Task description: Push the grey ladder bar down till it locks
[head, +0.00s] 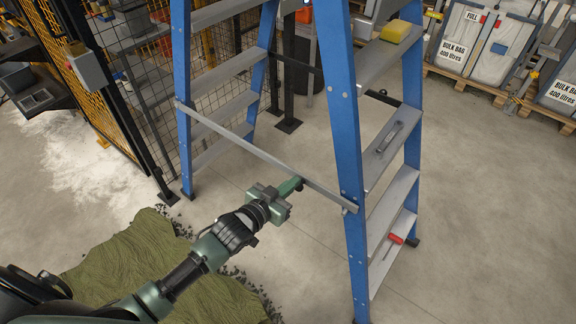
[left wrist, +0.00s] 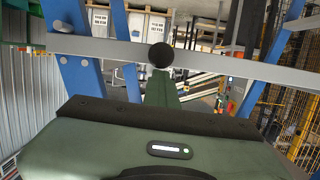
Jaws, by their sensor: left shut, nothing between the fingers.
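The grey ladder bar (head: 245,143) runs between the two legs of the blue stepladder (head: 350,130), sloping down to the right in the head view. It also crosses the upper part of the left wrist view (left wrist: 225,65). My left gripper (head: 298,184) is shut and empty, with its dark tip at the bar, right of the bar's middle. In the left wrist view the round black tip (left wrist: 161,55) overlaps the bar. I cannot tell whether it presses on it or whether the bar is locked. My right gripper is not in view.
On the ladder's steps are a yellow block (head: 395,31), a metal handle (head: 388,137) and a red-handled tool (head: 394,239). Mesh fencing (head: 140,90) stands behind. Bulk bags (head: 485,45) stand on pallets at upper right.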

